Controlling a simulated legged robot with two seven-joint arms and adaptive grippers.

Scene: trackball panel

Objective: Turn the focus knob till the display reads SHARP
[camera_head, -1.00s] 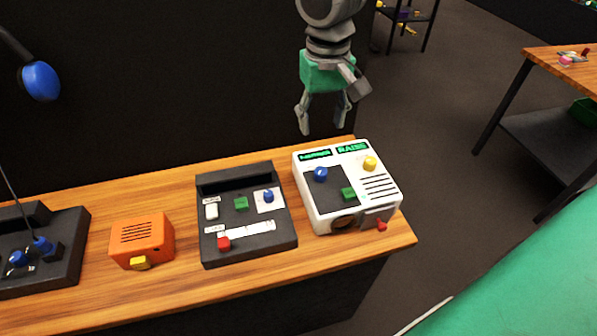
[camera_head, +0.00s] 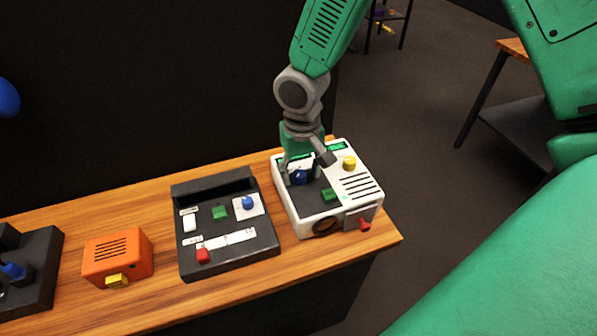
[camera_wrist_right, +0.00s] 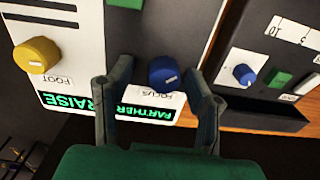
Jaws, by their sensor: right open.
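The focus knob (camera_head: 299,177) is blue with a pale mark, on the dark plate of a white console (camera_head: 361,185). In the right wrist view the knob (camera_wrist_right: 163,73) sits between the two fingers, beside its FOCUS label (camera_wrist_right: 155,92). My right gripper (camera_head: 302,176) is open and points down over the knob, one finger to each side; I cannot tell whether either touches it. The display (camera_wrist_right: 147,110) behind the knob seems to read FARTHER in green, upside down and partly hidden by a finger. My left gripper is not in view.
The console also has a yellow FOOT knob (camera_head: 349,163), a green button (camera_head: 328,195), a red part (camera_head: 364,224) and a second display (camera_wrist_right: 66,104) reading RAISE. A black panel (camera_head: 228,262) and an orange box (camera_head: 118,257) stand to its left on the wooden bench (camera_head: 160,304).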

